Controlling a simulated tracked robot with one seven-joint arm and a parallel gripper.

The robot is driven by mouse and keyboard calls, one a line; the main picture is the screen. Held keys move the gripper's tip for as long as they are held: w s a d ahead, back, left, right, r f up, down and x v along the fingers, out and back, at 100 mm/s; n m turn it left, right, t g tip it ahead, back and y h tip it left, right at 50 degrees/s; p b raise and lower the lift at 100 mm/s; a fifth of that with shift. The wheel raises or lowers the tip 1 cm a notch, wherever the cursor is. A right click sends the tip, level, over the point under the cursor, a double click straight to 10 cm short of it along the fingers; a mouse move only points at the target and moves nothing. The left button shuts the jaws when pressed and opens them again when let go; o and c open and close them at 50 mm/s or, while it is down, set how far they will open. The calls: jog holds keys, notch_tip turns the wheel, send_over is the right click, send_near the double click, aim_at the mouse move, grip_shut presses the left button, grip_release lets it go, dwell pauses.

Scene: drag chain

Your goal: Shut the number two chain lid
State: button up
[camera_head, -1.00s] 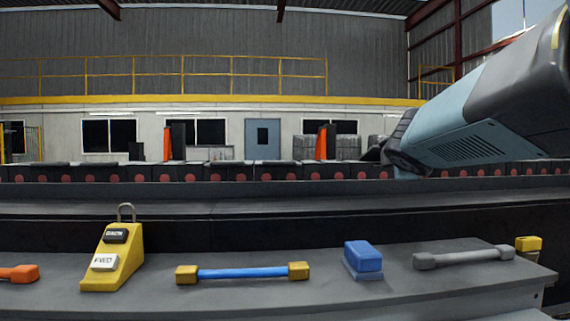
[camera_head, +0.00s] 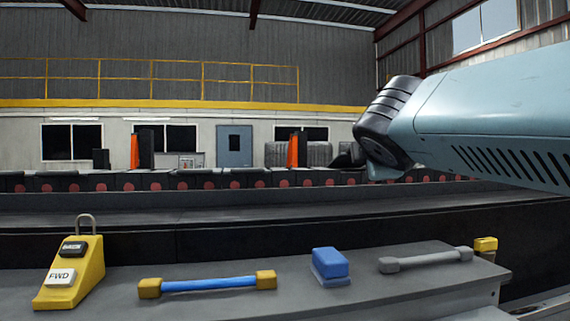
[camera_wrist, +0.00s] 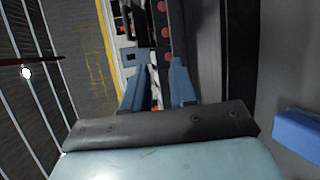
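A long dark chain (camera_head: 210,181) with a row of red round marks runs across the back in the head view. Its red marks also show in the wrist view (camera_wrist: 165,32). Two upright orange pieces (camera_head: 134,151) (camera_head: 293,151) stand behind it beside dark upright panels; I cannot tell whether these are chain lids, and I see no number two. My gripper is mostly hidden behind my wrist in the head view. In the wrist view my gripper (camera_wrist: 160,66) has its two blue fingers apart with nothing between them.
On the grey bench in front lie a yellow control block (camera_head: 75,268), a blue bar with yellow ends (camera_head: 207,284), a blue block (camera_head: 329,268) and a grey bar (camera_head: 426,260). A yellow block (camera_head: 485,245) sits at the bench's right end. A dark ledge lies behind.

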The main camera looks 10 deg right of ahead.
jog(key=shift+s, duration=0.25)
jog(key=shift+c, duration=0.3)
jog(key=shift+w+d+r, duration=0.1)
jog(key=shift+r, duration=0.15)
jog(key=shift+c, duration=0.8)
jog(key=w+d+r+m+g, duration=0.1)
jog(key=w+d+r+m, duration=0.1)
jog(key=r+m, duration=0.1)
jog(key=w+d+r+m+g, duration=0.2)
jog(key=r+m, duration=0.1)
jog(key=w+d+r+m+g, duration=0.1)
jog(key=w+d+r+m, duration=0.1)
jog(key=d+r+m, duration=0.1)
jog(key=shift+w+g, duration=0.3)
jog(key=shift+g, duration=0.1)
grip_shut()
jog(key=shift+w+d+r+m+g+y, duration=1.5)
jog(key=shift+w+r+m+y, duration=1.35)
jog(key=shift+w+r, duration=0.75)
jog(key=x, duration=1.3)
jog(key=shift+d+f, duration=0.15)
jog(key=shift+f, duration=0.05)
